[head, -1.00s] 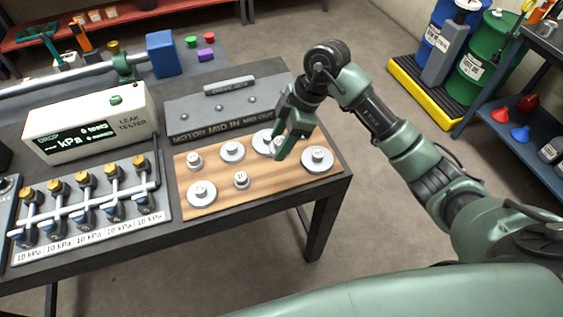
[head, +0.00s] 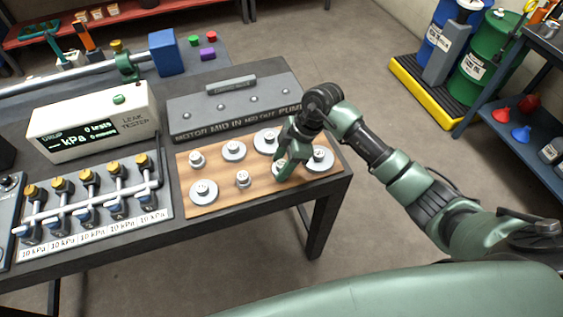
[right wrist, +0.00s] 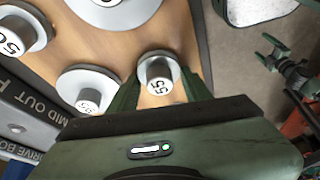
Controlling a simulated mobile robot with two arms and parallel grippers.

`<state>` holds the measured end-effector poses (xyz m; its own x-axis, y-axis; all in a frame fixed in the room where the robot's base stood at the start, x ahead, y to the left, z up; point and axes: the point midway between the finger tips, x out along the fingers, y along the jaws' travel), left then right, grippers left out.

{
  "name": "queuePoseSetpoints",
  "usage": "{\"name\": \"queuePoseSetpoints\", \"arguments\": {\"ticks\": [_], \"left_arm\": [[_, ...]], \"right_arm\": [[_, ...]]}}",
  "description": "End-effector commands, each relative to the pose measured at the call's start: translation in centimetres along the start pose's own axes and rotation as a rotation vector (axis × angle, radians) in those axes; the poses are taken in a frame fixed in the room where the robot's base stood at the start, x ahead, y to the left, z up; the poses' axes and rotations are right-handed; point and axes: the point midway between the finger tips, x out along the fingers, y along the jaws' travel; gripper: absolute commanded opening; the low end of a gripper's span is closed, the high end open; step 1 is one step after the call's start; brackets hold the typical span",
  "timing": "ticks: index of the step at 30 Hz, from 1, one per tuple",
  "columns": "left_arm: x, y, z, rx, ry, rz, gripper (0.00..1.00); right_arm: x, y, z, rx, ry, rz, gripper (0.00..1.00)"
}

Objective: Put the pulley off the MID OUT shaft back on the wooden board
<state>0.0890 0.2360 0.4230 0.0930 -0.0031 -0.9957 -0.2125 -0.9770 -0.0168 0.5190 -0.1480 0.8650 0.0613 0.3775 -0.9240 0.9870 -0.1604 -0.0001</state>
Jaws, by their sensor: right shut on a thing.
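The pulley in my right gripper (head: 285,172) is a grey disc with a hub, marked 55 (right wrist: 158,73) in the right wrist view. The fingers are shut on it, one on each side. It is at the front row of the wooden board (head: 222,202), between a small pulley (head: 242,180) and a large one (head: 319,159). I cannot tell whether it touches the wood. In the head view the fingers mostly hide it. The grey drive box (head: 232,110) behind the board carries the MID OUT label; its shafts show no pulleys. My left gripper is not in view.
Several other grey pulleys stand on the board, including a large one (head: 266,142) just behind the gripper. The leak tester (head: 92,122) and a valve manifold (head: 90,200) stand to the left. The table's right edge is close to the board.

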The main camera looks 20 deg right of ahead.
Motion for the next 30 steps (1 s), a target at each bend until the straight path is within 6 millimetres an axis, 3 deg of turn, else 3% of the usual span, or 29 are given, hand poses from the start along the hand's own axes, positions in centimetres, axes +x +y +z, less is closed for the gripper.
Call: {"name": "queuePoseSetpoints", "arguments": {"ticks": [1, 2, 4, 17, 30], "left_arm": [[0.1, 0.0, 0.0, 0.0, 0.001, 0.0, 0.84], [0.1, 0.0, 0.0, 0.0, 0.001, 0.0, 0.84], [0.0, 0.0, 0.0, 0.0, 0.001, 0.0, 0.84], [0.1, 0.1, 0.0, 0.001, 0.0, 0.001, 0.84], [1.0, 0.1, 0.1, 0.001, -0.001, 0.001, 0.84]], "right_arm": [[0.2, 0.0, 0.1, 0.0, 0.0, 0.0, 0.04], [0.2, 0.0, 0.1, 0.001, 0.0, 0.0, 0.52], [0.2, 0.0, 0.1, 0.001, 0.0, 0.0, 0.71], [-0.6, 0.1, 0.0, -0.001, 0.0, 0.002, 0.71], [-9.3, 0.1, 0.1, -0.001, -0.002, 0.005, 0.71]]}}
